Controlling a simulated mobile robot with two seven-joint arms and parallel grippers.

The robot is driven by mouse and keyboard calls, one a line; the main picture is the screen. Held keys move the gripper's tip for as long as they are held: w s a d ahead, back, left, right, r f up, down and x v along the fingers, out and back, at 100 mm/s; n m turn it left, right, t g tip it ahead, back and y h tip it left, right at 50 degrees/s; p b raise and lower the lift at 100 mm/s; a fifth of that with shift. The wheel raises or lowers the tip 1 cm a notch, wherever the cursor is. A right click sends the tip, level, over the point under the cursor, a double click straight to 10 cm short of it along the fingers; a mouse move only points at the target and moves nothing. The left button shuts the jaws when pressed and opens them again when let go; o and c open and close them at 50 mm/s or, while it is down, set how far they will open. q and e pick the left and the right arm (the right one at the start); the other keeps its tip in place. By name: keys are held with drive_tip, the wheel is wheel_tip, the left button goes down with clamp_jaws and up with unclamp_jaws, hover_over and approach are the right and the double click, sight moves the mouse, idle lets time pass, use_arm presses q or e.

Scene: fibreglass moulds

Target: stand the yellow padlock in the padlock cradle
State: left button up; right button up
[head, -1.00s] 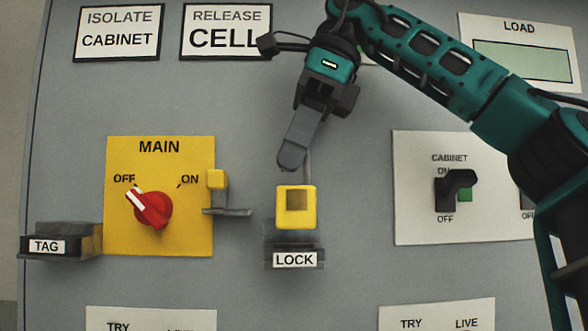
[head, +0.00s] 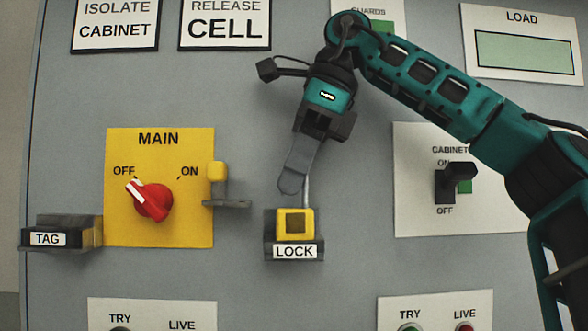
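The yellow padlock (head: 282,224) is upright in the padlock cradle, the dark holder labelled LOCK (head: 313,252). Its square yellow body has a darker centre, and its lower edge is down behind the cradle's front. Its thin grey shackle (head: 307,185) rises beside my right gripper's finger. My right gripper (head: 291,186) reaches down from above, just over the padlock's body, and looks shut on the shackle. The near finger hides the actual contact and the other finger. My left gripper is out of view.
The CABINET switch (head: 455,182) is to the right. TRY/LIVE plates are below.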

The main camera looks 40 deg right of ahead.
drive_tip(key=o, duration=0.4)
drive_tip(key=shift+r, duration=0.15)
drive_tip(key=shift+v, duration=3.75)
drive_tip(key=shift+a, duration=0.1)
